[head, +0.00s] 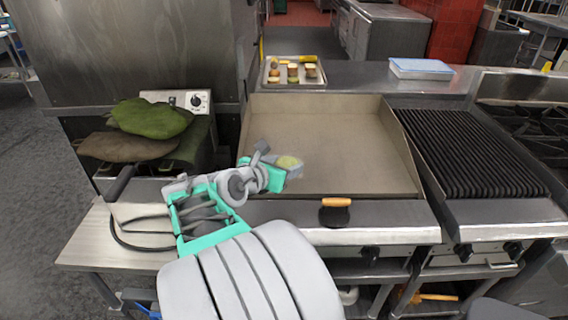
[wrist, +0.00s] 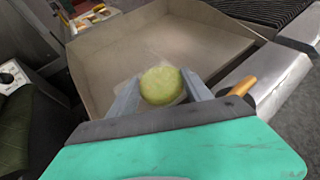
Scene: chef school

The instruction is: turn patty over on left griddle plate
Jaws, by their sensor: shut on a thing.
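The patty (head: 289,163) is a round, yellow-green disc. In the wrist view the patty (wrist: 161,85) sits between the two fingers of my gripper (wrist: 162,97), which is shut on it. In the head view my gripper (head: 282,166) is over the front left part of the flat griddle plate (head: 340,140). The griddle plate (wrist: 160,40) also shows ahead of the fingers in the wrist view. Whether the patty touches the plate or is held just above it, I cannot tell. Its underside is hidden.
A wooden-handled tool (head: 337,202) lies at the griddle's front edge. A ribbed grill (head: 470,150) stands to the right. A tray with several food pieces (head: 293,84) and a blue-lidded container (head: 421,69) are behind. Green and brown mitts (head: 150,118) lie left. Most of the plate is bare.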

